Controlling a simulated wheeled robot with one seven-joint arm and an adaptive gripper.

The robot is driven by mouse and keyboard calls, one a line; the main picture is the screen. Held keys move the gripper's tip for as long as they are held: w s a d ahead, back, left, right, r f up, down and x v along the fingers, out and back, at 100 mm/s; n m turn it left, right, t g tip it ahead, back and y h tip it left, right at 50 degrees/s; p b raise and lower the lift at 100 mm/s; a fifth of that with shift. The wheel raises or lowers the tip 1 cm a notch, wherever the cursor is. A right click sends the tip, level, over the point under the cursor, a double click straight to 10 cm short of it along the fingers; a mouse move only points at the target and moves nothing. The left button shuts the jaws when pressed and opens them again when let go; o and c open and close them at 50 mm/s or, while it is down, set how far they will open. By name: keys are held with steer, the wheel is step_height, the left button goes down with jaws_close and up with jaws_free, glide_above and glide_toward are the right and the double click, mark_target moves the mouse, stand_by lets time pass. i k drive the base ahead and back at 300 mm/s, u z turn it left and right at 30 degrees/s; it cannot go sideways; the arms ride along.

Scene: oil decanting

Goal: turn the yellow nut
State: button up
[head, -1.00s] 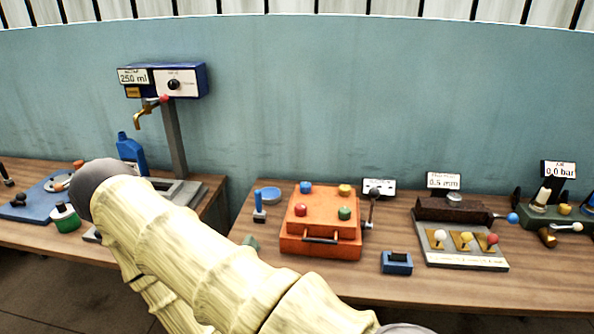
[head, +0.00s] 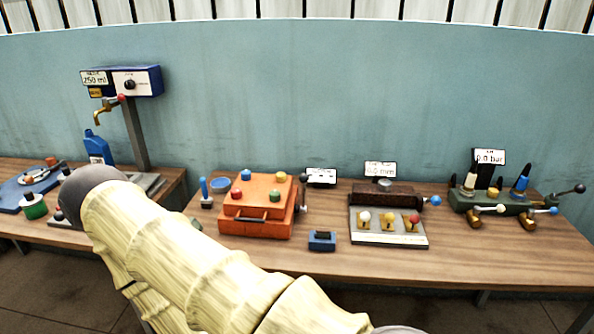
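An orange box (head: 255,223) with a front handle stands on the right-hand table. A yellow nut-like piece (head: 280,177) sits at its back right corner. A blue one (head: 246,175) sits at the back left, a red one (head: 236,194) at the front left and a green one (head: 275,196) at the front right. My cream-coloured arm crosses the lower left, in front of the tables and apart from the box as seen here. My gripper is not in view.
A small dark blue block (head: 321,241) lies right of the box. A grey panel (head: 388,238) with white, yellow and red knobs stands further right, then a green valve bench (head: 500,206). A dispenser (head: 136,82) with a tap stands at left. The table front right is clear.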

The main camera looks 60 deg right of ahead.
mark_target(280, 176)
steer(key=z, duration=1.15)
